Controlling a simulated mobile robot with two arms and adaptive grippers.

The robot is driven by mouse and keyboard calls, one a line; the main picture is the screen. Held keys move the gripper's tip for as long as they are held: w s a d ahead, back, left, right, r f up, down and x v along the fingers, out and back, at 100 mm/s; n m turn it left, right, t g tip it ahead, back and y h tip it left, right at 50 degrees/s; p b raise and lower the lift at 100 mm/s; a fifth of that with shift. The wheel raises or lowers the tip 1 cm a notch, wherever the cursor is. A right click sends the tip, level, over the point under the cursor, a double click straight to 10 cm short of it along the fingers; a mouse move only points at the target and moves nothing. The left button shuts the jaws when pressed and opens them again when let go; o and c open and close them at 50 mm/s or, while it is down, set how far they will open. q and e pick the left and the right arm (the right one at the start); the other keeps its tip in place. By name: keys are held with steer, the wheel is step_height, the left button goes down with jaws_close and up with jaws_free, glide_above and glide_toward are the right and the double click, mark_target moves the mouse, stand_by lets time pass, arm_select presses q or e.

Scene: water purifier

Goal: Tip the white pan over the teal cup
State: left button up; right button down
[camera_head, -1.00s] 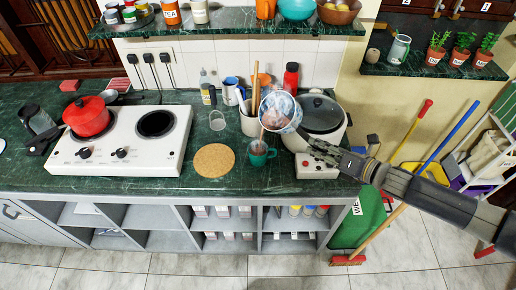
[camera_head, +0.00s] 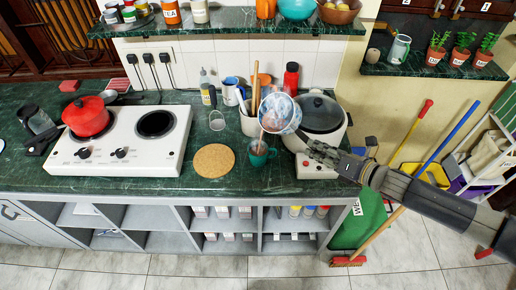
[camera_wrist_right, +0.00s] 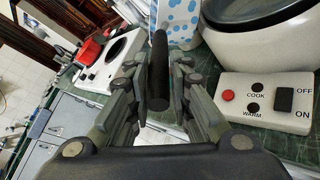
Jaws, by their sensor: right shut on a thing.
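The white pan (camera_head: 280,112) is tilted steeply in the head view, its open side showing blue and pinkish patches. It is above and a little right of the teal cup (camera_head: 260,153), which stands upright on the green counter. A thin brownish streak shows between the pan's lower edge and the cup. My right gripper (camera_head: 312,150) is shut on the pan's black handle (camera_wrist_right: 158,75). In the right wrist view the pan's white outside with blue spots (camera_wrist_right: 178,22) shows beyond the handle. My left gripper is not in view.
A white rice cooker (camera_head: 322,113) stands close behind my right gripper; its control panel (camera_wrist_right: 265,98) shows in the wrist view. A cork mat (camera_head: 214,160) lies left of the cup. A utensil pot (camera_head: 250,122) stands behind it. The stove (camera_head: 125,150) holds a red pot (camera_head: 87,117).

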steer(key=shift+a+f, duration=0.1)
steer(key=shift+a, duration=0.05)
stand_by(0.4)
steer(key=r, duration=0.1)
steer(key=r+p, duration=0.2)
steer(key=shift+w+d, duration=0.4)
steer(key=shift+w+d+m+y, duration=0.65)
steer(key=shift+d+m, duration=0.25)
steer(key=shift+m, duration=0.2)
steer(key=w+d+r+m+g+y+b, duration=0.1)
steer(key=w+d+r+m+y, duration=0.1)
steer(key=w+d+r+m, duration=0.1)
step_height(320, 180, up, 3)
steer(key=shift+w+d+f+m, duration=0.2)
steer(key=shift+w+d+m, duration=0.3)
steer(key=shift+d, duration=0.65)
